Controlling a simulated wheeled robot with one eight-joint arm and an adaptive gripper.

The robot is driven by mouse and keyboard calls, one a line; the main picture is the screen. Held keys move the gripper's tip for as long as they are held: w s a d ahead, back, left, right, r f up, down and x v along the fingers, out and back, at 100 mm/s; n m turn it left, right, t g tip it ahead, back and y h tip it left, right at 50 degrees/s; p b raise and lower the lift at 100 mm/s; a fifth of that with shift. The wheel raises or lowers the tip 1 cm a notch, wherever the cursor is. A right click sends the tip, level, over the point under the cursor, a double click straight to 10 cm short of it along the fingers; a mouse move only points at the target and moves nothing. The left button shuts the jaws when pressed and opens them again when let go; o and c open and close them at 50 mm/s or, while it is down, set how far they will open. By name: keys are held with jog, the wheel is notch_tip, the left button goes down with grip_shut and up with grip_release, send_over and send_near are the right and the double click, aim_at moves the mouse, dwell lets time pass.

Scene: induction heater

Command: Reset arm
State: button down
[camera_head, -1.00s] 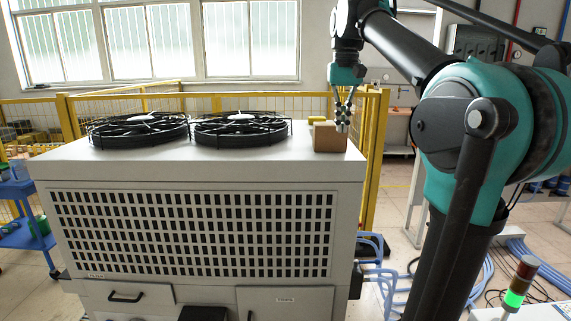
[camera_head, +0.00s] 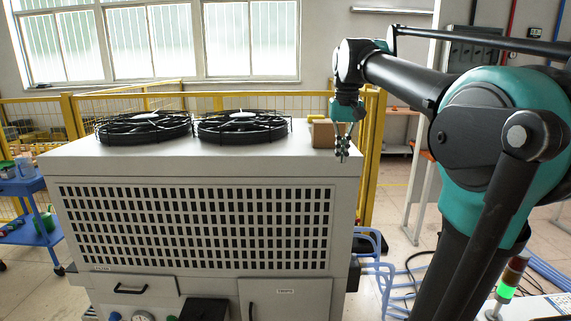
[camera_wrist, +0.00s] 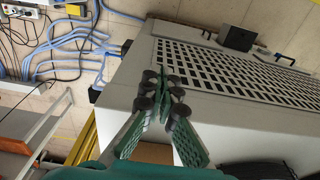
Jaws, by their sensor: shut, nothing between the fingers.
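My gripper (camera_head: 342,152) hangs fingers down near the top right front corner of the white heater cabinet (camera_head: 200,166). Its fingers are shut with nothing between them. They stand in front of a small brown box (camera_head: 323,133) on the cabinet top, partly covering its right side. In the wrist view my gripper (camera_wrist: 166,95) shows over the cabinet's edge, and the brown box (camera_wrist: 153,152) is partly hidden behind the fingers. I cannot tell whether the fingertips touch the cabinet.
Two black fans (camera_head: 143,127) (camera_head: 242,126) sit on the cabinet top. A yellow fence (camera_head: 372,160) stands behind. Blue hoses (camera_head: 378,285) run from the cabinet's right side. A signal light (camera_head: 507,285) glows green at the lower right. A blue cart (camera_head: 30,235) is at the left.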

jog(key=s+d+f+t, duration=0.1)
jog(key=s+f, duration=0.1)
jog(key=f, duration=0.7)
jog(key=s+d+f+t, duration=0.1)
jog(key=s+f, duration=0.1)
jog(key=f, duration=0.8)
jog(key=s+d+f+t, duration=0.1)
jog(key=s+f, duration=1.3)
jog(key=f, duration=0.4)
jog(key=shift+d, duration=0.15)
